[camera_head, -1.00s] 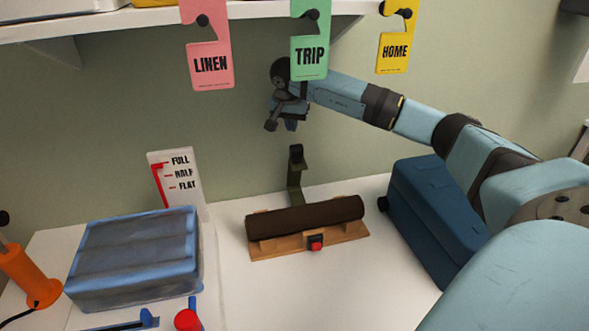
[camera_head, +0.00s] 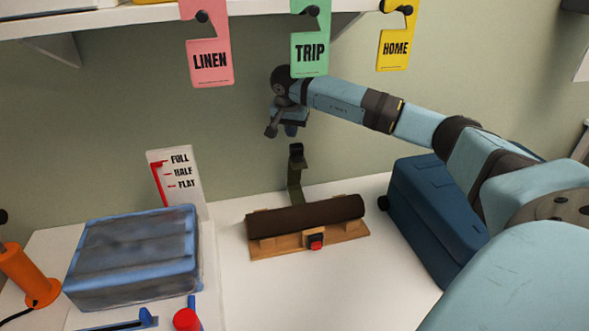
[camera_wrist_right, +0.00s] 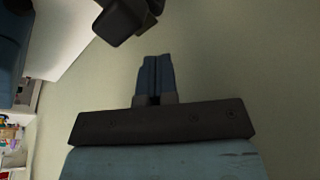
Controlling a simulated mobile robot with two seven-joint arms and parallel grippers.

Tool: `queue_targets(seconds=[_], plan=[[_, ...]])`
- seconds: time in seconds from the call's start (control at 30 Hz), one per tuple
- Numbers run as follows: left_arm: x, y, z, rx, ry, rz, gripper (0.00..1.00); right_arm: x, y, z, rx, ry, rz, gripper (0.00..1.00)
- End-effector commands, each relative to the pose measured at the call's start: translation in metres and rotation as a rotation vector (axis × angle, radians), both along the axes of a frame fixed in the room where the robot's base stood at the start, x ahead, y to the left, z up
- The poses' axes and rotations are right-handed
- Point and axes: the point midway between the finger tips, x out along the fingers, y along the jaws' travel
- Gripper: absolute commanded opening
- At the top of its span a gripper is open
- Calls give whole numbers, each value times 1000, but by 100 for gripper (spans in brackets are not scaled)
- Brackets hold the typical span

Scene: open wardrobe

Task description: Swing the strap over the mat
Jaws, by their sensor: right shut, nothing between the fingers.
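The mat (camera_head: 300,216) is a dark brown roll lying on a wooden cradle (camera_head: 350,238) on the white table. The strap (camera_head: 296,182) is a dark olive band standing up behind the roll, with a black end piece on top; it is not over the mat. A red button-like part (camera_head: 316,243) sits at the cradle's front. My right gripper (camera_head: 290,130) is above the strap's top, near the wall, apart from it. Its blue fingers (camera_wrist_right: 155,75) are shut and empty in the wrist view. A dark piece above them there may be the strap's end. My left gripper is out of view.
A blue suitcase (camera_head: 425,215) stands right of the cradle, below my right arm. A blue bag (camera_head: 135,255) and a level sign (camera_head: 178,182) are at left. Tags, including TRIP (camera_head: 310,50), hang from the shelf above. Table in front of the cradle is clear.

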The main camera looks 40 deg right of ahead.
Motion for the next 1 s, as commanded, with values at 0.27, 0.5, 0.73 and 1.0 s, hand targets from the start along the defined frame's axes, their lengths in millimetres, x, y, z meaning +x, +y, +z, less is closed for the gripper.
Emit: queue_targets(seconds=[0.27, 0.5, 0.73, 1.0], plan=[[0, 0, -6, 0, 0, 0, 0, 0, 0, -18, 0, 0, 0, 0], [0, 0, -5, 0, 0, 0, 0, -2, 1, -22, 0, 0, 1, 0], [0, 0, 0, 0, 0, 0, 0, -13, 6, -22, -2, 1, 0, 0], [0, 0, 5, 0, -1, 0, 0, -28, 15, -22, -1, 1, 2, 0]])
